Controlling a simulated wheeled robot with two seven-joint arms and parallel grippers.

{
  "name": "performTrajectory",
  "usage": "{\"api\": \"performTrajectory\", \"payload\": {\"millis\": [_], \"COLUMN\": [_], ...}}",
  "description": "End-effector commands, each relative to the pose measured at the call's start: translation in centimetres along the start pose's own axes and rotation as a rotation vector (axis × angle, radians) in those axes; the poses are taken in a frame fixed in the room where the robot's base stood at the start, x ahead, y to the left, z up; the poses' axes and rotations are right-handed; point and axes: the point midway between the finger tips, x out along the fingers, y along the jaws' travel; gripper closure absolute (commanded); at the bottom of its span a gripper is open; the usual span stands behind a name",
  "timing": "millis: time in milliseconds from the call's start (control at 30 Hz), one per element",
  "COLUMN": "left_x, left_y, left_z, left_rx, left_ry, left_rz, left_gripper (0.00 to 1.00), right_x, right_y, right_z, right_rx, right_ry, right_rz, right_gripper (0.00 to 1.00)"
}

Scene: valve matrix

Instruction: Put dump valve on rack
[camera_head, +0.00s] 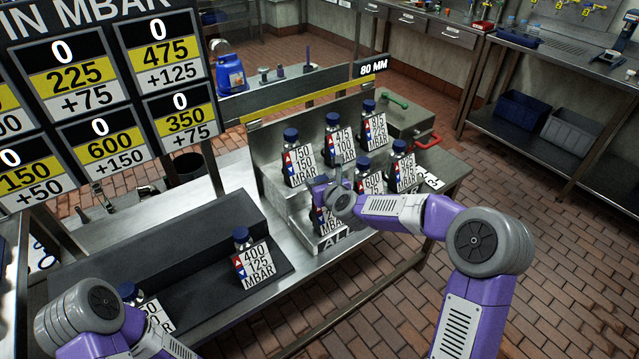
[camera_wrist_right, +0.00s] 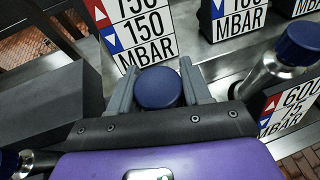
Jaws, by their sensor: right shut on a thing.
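My right gripper (camera_head: 328,186) is over the lower step of the metal rack (camera_head: 284,204). In the right wrist view its fingers (camera_wrist_right: 158,76) are closed around the blue cap (camera_wrist_right: 158,89) of a valve. The held valve's label (camera_head: 328,222) is partly hidden by my gripper in the head view; it appears upright, but I cannot tell whether its base touches the step. A valve labelled 400, 125 MBAR (camera_head: 251,266) stands on the dark mat. Another valve (camera_head: 158,316) is partly covered by my left arm. My left gripper is not visible.
Several blue-capped valves stand on the rack, including 750/150 (camera_head: 300,167), 475/100 (camera_head: 341,147) and 600/75 (camera_head: 370,181). A board of numbers (camera_head: 110,90) stands at left.

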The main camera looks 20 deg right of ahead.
Motion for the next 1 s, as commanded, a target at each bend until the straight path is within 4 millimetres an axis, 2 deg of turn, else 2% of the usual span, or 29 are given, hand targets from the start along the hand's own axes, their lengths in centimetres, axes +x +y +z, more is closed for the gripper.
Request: {"api": "performTrajectory", "payload": {"millis": [200,233,367,767,867,1000], "left_x": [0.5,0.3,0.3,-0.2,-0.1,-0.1], "left_y": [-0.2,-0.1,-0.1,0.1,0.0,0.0], "left_z": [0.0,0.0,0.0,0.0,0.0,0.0], "left_rx": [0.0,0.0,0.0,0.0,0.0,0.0], "left_ry": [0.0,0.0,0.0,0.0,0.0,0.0], "left_rz": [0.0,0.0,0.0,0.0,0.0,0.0], "left_gripper": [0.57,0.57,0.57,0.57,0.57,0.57], "right_x": [0.1,0.1,0.1,-0.1,-1.4,-4.2], "right_y": [0.0,0.0,0.0,0.0,-0.1,-0.2], "right_z": [-0.2,-0.2,-0.2,0.2,0.1,0.1], "right_rx": [-0.001,0.0,0.0,-0.001,-0.002,-0.002], "right_ry": [-0.003,0.001,0.001,0.001,0.0,0.0], "right_rz": [-0.001,0.0,0.0,0.0,-0.001,-0.003], "right_gripper": [1.0,0.48,0.28,0.27,0.27,0.27]}}
